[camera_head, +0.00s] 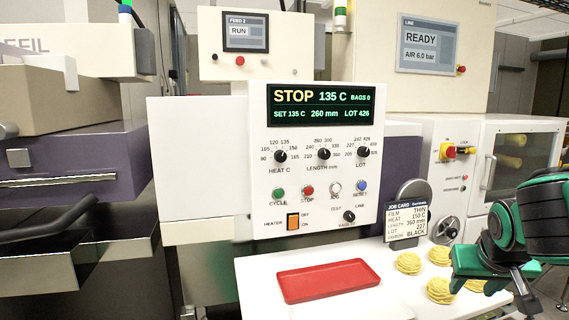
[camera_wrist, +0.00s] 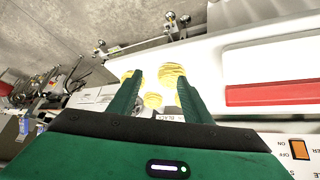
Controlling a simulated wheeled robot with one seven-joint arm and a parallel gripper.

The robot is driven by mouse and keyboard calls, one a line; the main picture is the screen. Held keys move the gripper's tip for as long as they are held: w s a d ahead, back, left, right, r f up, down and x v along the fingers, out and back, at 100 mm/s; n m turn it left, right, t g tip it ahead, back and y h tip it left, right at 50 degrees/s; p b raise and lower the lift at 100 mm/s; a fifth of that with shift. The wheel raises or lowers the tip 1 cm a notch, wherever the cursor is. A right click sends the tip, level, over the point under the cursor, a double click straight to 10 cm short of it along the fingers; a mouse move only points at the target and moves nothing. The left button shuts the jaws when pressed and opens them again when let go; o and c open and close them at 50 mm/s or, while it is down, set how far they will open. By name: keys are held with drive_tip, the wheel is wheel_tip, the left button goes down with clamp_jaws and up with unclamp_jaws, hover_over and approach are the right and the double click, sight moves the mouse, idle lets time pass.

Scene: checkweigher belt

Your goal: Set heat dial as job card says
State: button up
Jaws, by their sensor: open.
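The HEAT C dial (camera_head: 281,156) is a black knob on the white control panel, ringed by marks from 90 to 165. Its pointer is too small to read surely, but the display (camera_head: 321,105) shows STOP, 135 C, SET 135 C, 260 mm and LOT 426. The job card (camera_head: 406,221) reads film THIN, heat 150 C, length 360 mm, lot 227, ribbon BLACK. My gripper (camera_head: 503,288) is at the lower right, well away from the dial. In the wrist view its green fingers (camera_wrist: 158,88) are apart and empty, with yellow stacks beyond them.
The LENGTH dial (camera_head: 323,154) and LOT dial (camera_head: 363,152) sit right of the heat dial. Buttons and the orange heater switch (camera_head: 293,221) are below. A red tray (camera_head: 328,282) and several yellow stacks (camera_head: 408,263) are on the white table. Space before the panel is clear.

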drive_tip(key=w+a+r+n+t+y, duration=0.1)
drive_tip(key=w+a+r+n+t, duration=0.25)
drive_tip(key=w+a+r, duration=0.55)
drive_tip(key=n+t+y, duration=0.4)
drive_tip(key=t+y, duration=0.3)
drive_tip(key=t, duration=0.1)
approach(282, 158)
drive_tip(key=shift+g, duration=0.25)
drive_tip(key=x, duration=0.8)
drive_tip(key=shift+w+r, duration=0.1)
drive_tip(key=shift+r, duration=0.1)
drive_tip(key=c, duration=1.1)
